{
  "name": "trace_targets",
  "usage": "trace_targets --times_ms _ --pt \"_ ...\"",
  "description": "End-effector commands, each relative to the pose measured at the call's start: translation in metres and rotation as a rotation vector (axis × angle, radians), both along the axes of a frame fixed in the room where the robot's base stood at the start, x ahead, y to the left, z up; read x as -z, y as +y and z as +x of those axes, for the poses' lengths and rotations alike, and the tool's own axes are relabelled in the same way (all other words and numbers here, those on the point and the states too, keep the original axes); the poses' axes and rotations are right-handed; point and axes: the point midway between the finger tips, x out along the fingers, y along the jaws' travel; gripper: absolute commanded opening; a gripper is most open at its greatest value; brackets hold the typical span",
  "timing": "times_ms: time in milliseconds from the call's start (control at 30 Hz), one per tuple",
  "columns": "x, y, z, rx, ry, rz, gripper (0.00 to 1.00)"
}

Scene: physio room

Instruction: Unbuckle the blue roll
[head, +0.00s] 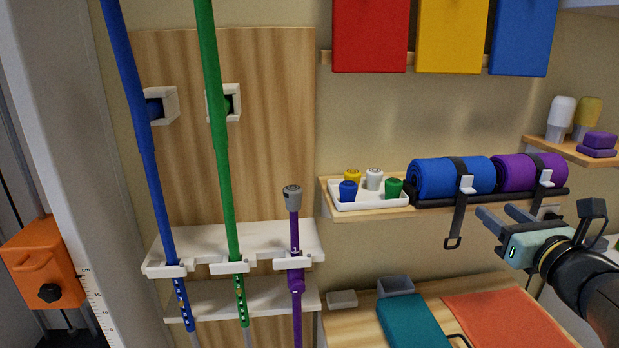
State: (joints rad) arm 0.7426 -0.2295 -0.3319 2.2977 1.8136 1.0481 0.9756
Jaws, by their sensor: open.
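The blue roll (432,178) lies on the wall shelf in the head view, with a dark strap (461,170) around it. A pale buckle (466,184) sits on the strap at the front of the roll.
A purple roll (520,172) with its own strap and buckle (544,178) lies right beside the blue roll. A white tray (369,204) with several coloured caps is to the left. Below is a wooden surface (355,328) with a teal pad (412,322) and an orange mat (510,318).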

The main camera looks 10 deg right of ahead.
Motion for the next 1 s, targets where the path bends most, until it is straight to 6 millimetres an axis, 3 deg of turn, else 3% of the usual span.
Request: trace_targets --times_ms 100,333,500,767,800,933,1000 --pt "0.000 -0.001 0.026 -0.003 0.003 0.001 0.45" --pt "0.000 -0.004 0.062 -0.002 0.002 -0.001 0.45" --pt "0.000 -0.004 0.073 -0.001 0.002 -0.001 0.45" --pt "0.000 -0.004 0.075 0.000 0.001 -0.001 0.45" --pt "0.000 -0.004 0.075 0.000 0.001 -0.001 0.43" --pt "0.000 -0.004 0.074 0.000 0.001 -0.001 0.07" --pt "0.000 -0.004 0.074 0.000 0.001 -0.001 0.01"
